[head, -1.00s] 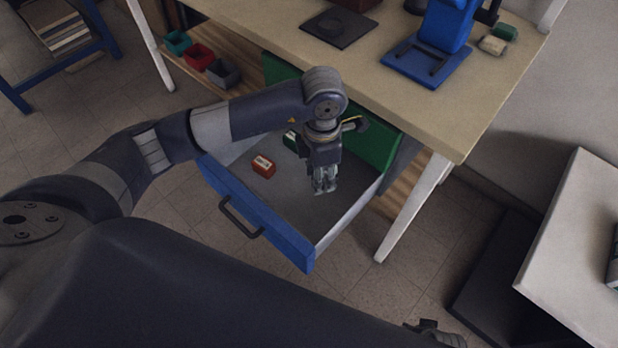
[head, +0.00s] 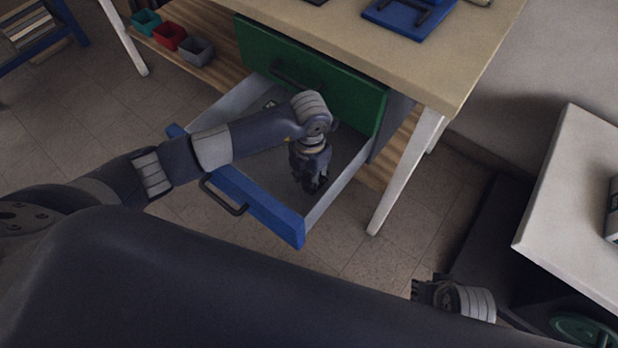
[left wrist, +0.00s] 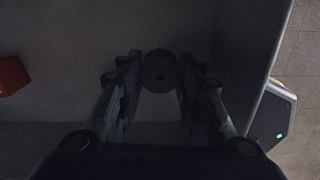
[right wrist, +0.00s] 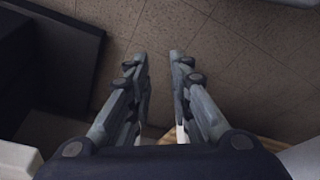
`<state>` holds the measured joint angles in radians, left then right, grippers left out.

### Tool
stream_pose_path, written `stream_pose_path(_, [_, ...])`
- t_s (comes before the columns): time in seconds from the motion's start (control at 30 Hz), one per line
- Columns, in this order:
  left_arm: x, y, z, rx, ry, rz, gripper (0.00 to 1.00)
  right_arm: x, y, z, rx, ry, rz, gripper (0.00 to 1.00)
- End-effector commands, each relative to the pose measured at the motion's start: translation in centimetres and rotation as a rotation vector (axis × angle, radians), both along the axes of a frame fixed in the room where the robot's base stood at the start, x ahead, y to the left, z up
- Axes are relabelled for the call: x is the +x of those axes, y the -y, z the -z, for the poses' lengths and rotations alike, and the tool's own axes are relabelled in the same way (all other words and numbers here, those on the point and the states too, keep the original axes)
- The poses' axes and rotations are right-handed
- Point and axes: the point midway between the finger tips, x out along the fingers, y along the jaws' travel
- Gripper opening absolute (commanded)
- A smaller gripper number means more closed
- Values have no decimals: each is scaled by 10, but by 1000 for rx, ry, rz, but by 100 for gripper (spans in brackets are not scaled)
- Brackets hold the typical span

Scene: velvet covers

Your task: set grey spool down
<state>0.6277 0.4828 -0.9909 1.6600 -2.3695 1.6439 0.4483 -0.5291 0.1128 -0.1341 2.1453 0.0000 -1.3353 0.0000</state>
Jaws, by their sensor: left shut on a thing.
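The grey spool (left wrist: 160,72) shows in the left wrist view as a dark round end between the fingertips of my left gripper (left wrist: 158,78). My left gripper is shut on it. In the head view my left gripper (head: 311,183) points down inside the open blue-fronted drawer (head: 262,207). The spool cannot be made out there. Whether it touches the drawer floor is too dark to tell. My right gripper (right wrist: 158,58) is open and empty above the tiled floor, and it also shows at the lower right of the head view (head: 418,290).
A red box (left wrist: 12,76) lies in the drawer, at left in the left wrist view. A closed green drawer (head: 310,80) is above. The workbench top (head: 420,60) overhangs behind. Teal, red and grey bins (head: 196,50) stand on the lower shelf. A pale table (head: 580,190) stands at right.

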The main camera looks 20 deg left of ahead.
Motion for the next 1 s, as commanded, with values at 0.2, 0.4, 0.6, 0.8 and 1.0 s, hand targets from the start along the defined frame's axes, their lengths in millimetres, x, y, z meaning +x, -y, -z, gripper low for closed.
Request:
stream_pose_path(0.2, [0,0,13,0,1,1,22,-1,0,-10,0,5,1,19])
stream_pose_path(0.4, [0,0,13,0,1,2,22,-1,0,-10,0,5,1,19])
stream_pose_path(0.6, [0,0,16,0,1,1,22,-2,0,-15,1,6,2,19])
stream_pose_path(0.8, [0,0,15,0,1,1,53,-2,1,-17,1,8,2,19])
stream_pose_path(1.0, [0,0,15,0,1,1,53,-2,1,-17,0,9,2,19])
